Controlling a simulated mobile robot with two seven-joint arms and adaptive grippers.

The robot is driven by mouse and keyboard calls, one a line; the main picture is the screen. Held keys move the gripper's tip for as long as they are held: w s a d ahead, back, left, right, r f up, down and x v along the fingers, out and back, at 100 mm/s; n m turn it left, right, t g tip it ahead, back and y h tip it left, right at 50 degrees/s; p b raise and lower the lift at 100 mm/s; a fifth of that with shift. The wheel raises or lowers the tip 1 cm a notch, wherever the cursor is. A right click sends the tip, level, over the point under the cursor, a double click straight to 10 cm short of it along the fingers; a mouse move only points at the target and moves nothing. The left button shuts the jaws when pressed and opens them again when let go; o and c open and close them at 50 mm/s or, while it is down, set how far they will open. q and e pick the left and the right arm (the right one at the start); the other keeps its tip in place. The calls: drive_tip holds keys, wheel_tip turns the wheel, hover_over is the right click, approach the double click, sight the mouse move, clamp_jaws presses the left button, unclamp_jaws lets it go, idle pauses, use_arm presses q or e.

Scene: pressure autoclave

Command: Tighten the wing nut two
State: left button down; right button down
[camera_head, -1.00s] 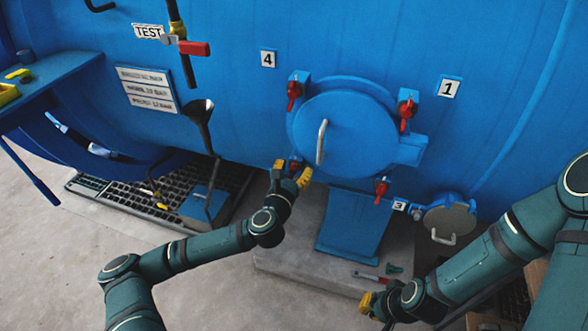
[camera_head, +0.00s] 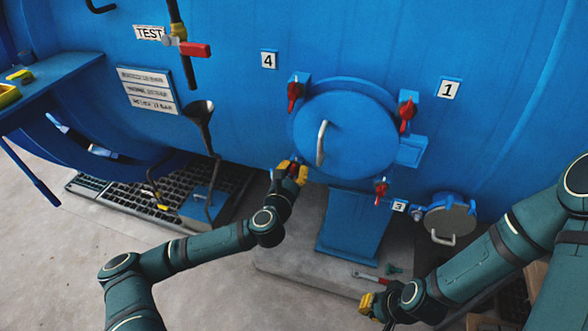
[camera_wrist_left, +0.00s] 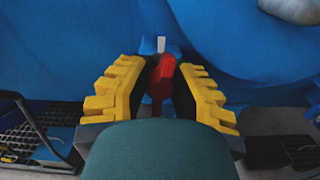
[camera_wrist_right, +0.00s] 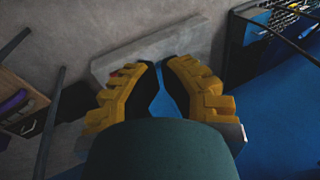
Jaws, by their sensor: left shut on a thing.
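The round blue hatch (camera_head: 345,135) is shut and has red wing nuts around its rim. The lower-left wing nut (camera_head: 294,163) is mostly hidden by my left gripper (camera_head: 292,170). In the left wrist view this red wing nut (camera_wrist_left: 162,76) stands between the yellow fingers of my left gripper (camera_wrist_left: 162,72), which is shut on it. No number plate beside it is readable. My right gripper (camera_head: 368,303) hangs low near the floor, away from the hatch. In the right wrist view its fingertips (camera_wrist_right: 159,65) are close together with nothing visible held; whether they touch is unclear.
Other red wing nuts sit at upper left (camera_head: 295,92), upper right (camera_head: 407,112) and lower right (camera_head: 381,191). A silver handle (camera_head: 321,143) stands out from the hatch. A small round port (camera_head: 450,220) is at right. Tools (camera_head: 375,276) lie on the concrete plinth.

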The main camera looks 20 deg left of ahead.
use_arm(q)
drive_tip(key=m+p, duration=0.2)
drive_tip(key=m, duration=0.2)
drive_tip(key=shift+r, duration=0.15)
drive_tip(key=m+p, duration=0.1)
drive_tip(key=m, duration=0.4)
drive_tip(key=shift+m+p, duration=0.4)
drive_tip(key=m+p, duration=0.1)
drive_tip(key=m, duration=0.8)
use_arm(e)
wheel_tip(320, 180, up, 5)
drive_tip(key=w, duration=0.2)
use_arm(q)
drive_tip(key=m, duration=0.4)
drive_tip(key=shift+w+m+b, duration=0.1)
drive_tip(key=shift+m+b, duration=0.2)
drive_tip(key=shift+b, duration=0.1)
drive_tip(key=m+b, duration=0.1)
drive_tip(key=m, duration=0.2)
drive_tip(key=shift+m+b, duration=0.3)
drive_tip(key=shift+b, duration=0.05)
drive_tip(key=m+b, duration=0.3)
drive_tip(key=m, duration=0.1)
drive_tip(key=shift+m+b, duration=1.4)
drive_tip(key=shift+m, duration=0.4)
use_arm(e)
wheel_tip(320, 180, down, 8)
drive_tip(key=s, duration=0.1)
drive_tip(key=shift+s+f, duration=0.15)
drive_tip(key=shift+f, duration=0.05)
